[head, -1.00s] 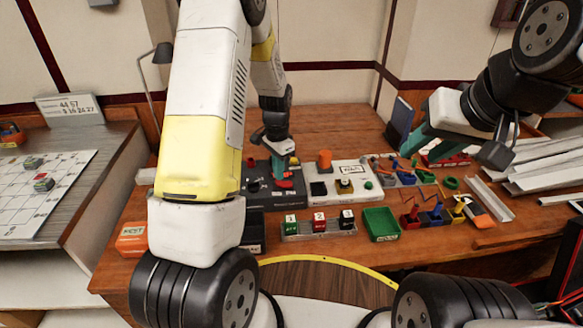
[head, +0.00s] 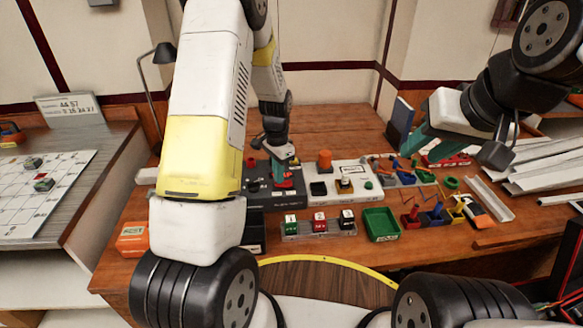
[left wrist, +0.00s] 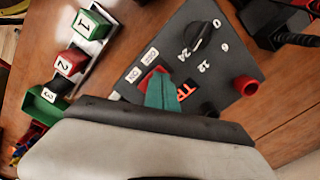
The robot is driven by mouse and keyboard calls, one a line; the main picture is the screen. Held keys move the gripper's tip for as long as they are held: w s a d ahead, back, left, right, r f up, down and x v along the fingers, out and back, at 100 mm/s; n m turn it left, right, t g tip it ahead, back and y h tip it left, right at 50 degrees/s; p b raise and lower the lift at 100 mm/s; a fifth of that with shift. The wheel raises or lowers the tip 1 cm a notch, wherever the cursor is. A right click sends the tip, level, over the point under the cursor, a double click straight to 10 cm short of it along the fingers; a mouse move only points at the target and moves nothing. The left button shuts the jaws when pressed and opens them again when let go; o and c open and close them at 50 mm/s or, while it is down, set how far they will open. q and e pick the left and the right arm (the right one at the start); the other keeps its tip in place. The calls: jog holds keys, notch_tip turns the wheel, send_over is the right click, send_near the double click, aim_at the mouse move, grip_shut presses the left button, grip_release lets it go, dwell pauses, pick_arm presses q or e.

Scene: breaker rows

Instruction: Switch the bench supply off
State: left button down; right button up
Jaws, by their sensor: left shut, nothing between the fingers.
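The bench supply is a dark grey box (head: 259,197) on the wooden bench, below my left gripper. In the left wrist view its top (left wrist: 225,60) shows a black knob (left wrist: 200,36) with numbered marks, a red post (left wrist: 245,85) and a black post (left wrist: 208,109). A red rocker switch (left wrist: 150,76) with two small white labels beside it is partly hidden by my left gripper (left wrist: 160,90). The gripper's teal fingers (head: 281,175) are shut and empty, with tips at the rocker; contact is unclear. My right gripper (head: 418,139) is held over the bench's right side; its jaw opening is unclear.
A white-topped unit (head: 354,172) stands right of the supply. Numbered blocks (head: 319,222) and a green tray (head: 381,225) lie in front. Coloured parts crowd the right side, by white strips (head: 550,165). The bench's back is clear.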

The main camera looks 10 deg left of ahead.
pick_arm(q)
jog(key=shift+f, duration=0.25)
jog(key=shift+r, duration=3.55)
